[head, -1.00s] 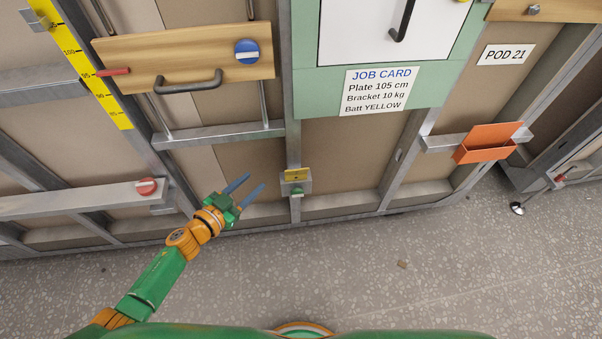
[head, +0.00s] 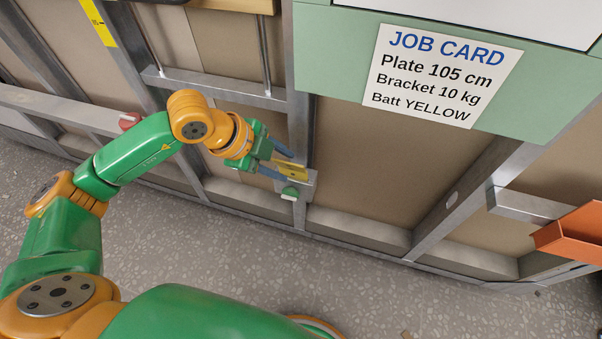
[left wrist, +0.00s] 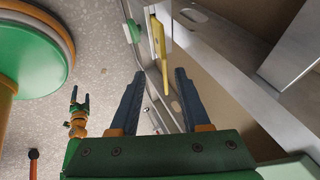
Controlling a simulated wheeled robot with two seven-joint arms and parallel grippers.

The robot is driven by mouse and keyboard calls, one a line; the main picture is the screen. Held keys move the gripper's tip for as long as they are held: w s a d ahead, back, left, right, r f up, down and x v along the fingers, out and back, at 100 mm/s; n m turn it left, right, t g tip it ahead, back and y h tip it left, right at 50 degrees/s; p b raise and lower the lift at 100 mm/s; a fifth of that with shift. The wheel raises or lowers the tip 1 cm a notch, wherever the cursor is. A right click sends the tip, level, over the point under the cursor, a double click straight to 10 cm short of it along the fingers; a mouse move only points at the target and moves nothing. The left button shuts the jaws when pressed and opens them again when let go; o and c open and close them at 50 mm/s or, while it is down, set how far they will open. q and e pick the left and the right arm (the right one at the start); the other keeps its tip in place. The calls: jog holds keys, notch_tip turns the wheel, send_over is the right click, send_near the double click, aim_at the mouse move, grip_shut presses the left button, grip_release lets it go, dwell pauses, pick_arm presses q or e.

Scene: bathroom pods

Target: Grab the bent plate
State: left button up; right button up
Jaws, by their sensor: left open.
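The bent plate (head: 291,172) is a small yellow piece on a grey metal bracket on the pod frame; it also shows edge-on in the left wrist view (left wrist: 160,42). My left gripper (head: 286,164) is open at the plate. Its blue fingers partly cover the plate in the head view. In the left wrist view the plate's lower end shows between and beyond the two fingertips (left wrist: 160,76); I cannot tell whether they touch it. My right gripper (left wrist: 80,102) shows small in the left wrist view, its fingers apart and empty.
A green knob (head: 290,193) sits on the bracket just below the plate. Metal posts and a rail (head: 225,92) stand close around my left gripper. A job card (head: 440,75) is on the green panel, and an orange tray (head: 570,238) is at right. The speckled floor is mostly clear.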

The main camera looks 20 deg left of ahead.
aim_at(297, 170)
pick_arm(q)
jog(key=shift+x, duration=1.15)
jog(key=x, duration=0.2)
jog(key=b+x, duration=0.1)
jog(key=x, duration=0.1)
jog(key=shift+w+d, duration=0.1)
jog(key=shift+w, duration=0.3)
grip_shut()
jog(key=shift+s, duration=0.1)
pick_arm(e)
jog(key=shift+w+a+f, duration=0.4)
jog(key=shift+w, duration=0.25)
jog(key=shift+s, duration=0.1)
